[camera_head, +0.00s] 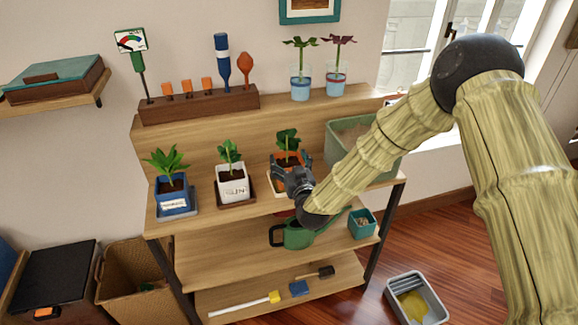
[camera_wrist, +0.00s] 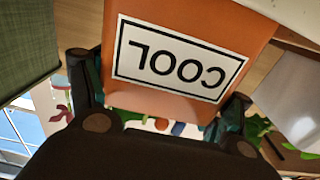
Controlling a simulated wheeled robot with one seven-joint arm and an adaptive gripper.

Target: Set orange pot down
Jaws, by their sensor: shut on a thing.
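The orange pot (camera_head: 289,160) with a leafy green plant (camera_head: 288,141) is at the right of the row of pots on the shelf's middle board. My gripper (camera_head: 291,176) is in front of it and hides much of its front. In the wrist view the orange pot (camera_wrist: 195,35) fills the upper middle, with a white "COOL" label upside down. The fingers of my gripper (camera_wrist: 160,105) are on both sides of the pot, shut on it. A pale saucer-like piece shows at the pot's base, but I cannot tell whether the pot touches it.
A white pot (camera_head: 232,185) and a blue pot (camera_head: 171,190) stand to the left on saucers. A grey-green planter box (camera_head: 362,150) stands close on the right. A green watering can (camera_head: 298,236) and a teal pot (camera_head: 362,224) are on the board below.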

